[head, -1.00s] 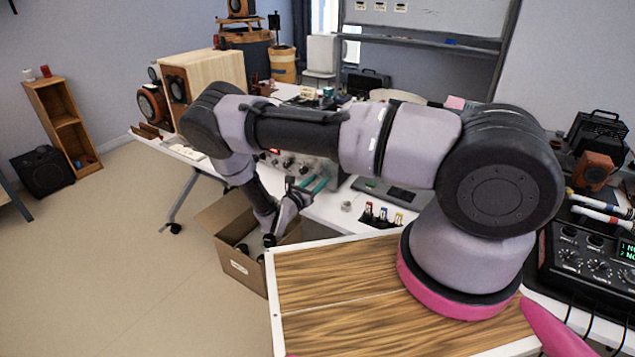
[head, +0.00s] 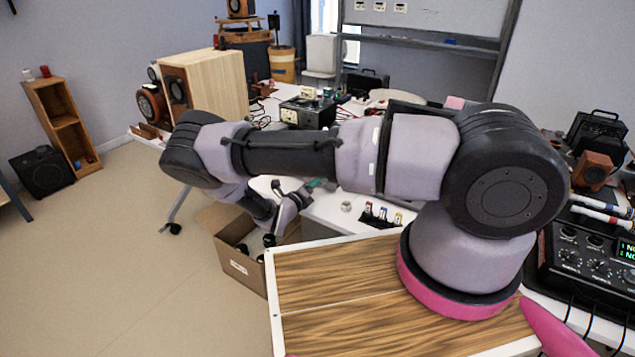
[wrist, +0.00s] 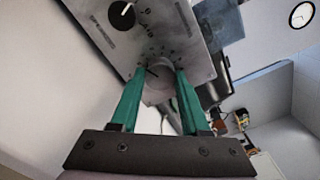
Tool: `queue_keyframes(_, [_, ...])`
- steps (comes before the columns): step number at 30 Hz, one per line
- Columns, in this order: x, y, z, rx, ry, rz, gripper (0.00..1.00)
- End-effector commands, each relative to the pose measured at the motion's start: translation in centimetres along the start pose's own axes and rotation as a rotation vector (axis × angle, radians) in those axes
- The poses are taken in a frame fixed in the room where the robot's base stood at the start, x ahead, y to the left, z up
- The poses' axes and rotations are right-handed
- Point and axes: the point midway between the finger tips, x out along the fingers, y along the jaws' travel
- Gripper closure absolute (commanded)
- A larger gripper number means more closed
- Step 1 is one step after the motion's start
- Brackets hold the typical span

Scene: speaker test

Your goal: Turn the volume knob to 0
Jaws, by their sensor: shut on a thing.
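In the wrist view a grey metal panel (wrist: 182,32) carries a round silver-grey knob (wrist: 158,88) with a ring of dark marks around it. My gripper (wrist: 160,74) has its two green fingers on either side of this knob and is shut on it. A black knob (wrist: 122,15) with a white pointer line and printed figures sits farther up on the same panel. I cannot read which knob is the volume. In the head view my gripper (head: 313,184) shows small below my arm, which hides the panel and knobs.
A cardboard box (head: 240,268) stands on the floor below my forearm. On the white table (head: 326,208) are a small metal piece (head: 346,206) and several coloured items in a black holder (head: 377,215). A wooden speaker cabinet (head: 218,85) stands behind at left. Open floor lies left.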

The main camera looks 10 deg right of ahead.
Motion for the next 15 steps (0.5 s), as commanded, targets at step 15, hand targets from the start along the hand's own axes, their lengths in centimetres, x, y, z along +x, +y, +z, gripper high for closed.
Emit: queue_keyframes(15, [-0.05,0.03,0.05,-0.314,-0.002,0.002,1.0])
